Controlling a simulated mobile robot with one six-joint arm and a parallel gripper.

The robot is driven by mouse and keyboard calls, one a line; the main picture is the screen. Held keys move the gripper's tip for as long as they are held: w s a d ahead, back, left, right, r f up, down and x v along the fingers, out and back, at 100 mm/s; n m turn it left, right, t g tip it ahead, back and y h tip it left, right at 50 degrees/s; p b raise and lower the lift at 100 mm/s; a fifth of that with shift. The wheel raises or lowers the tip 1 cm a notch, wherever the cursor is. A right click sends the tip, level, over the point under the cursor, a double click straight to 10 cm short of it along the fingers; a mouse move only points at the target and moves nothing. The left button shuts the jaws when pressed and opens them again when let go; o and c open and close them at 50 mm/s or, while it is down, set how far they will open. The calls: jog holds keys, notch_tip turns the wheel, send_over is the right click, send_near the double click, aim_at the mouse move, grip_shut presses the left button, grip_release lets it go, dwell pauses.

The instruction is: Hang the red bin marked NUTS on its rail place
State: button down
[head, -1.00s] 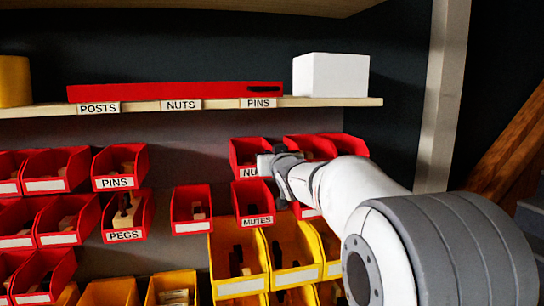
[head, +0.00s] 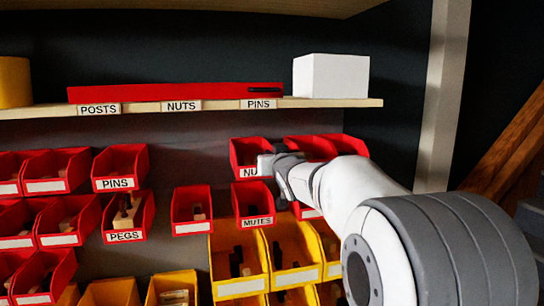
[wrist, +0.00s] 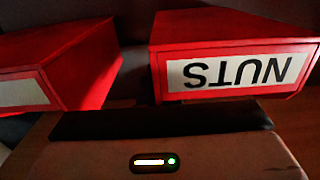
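The red bin marked NUTS (head: 240,153) is in the upper row at the right of the wall in the head view, level with the bins beside it. My gripper (head: 266,162) is at its front right and covers the end of its label. In the wrist view the NUTS bin (wrist: 222,38) appears upside down, just beyond my gripper's dark edge (wrist: 160,121). The fingertips do not show clearly, so I cannot tell whether they grip the bin. The bin's back and its rail contact are hidden.
Bare wall (head: 190,160) lies between PINS and NUTS. A shelf (head: 220,106) with a white box (head: 330,76) runs above.

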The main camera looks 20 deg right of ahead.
jog(key=shift+r+p, duration=0.55)
jog(key=shift+r, duration=0.2)
dwell(0.4)
jog(key=shift+s, duration=1.55)
dwell(1.2)
jog(key=s+p, duration=0.3)
jog(key=s, duration=1.4)
dwell(1.3)
jog(key=shift+w, duration=0.1)
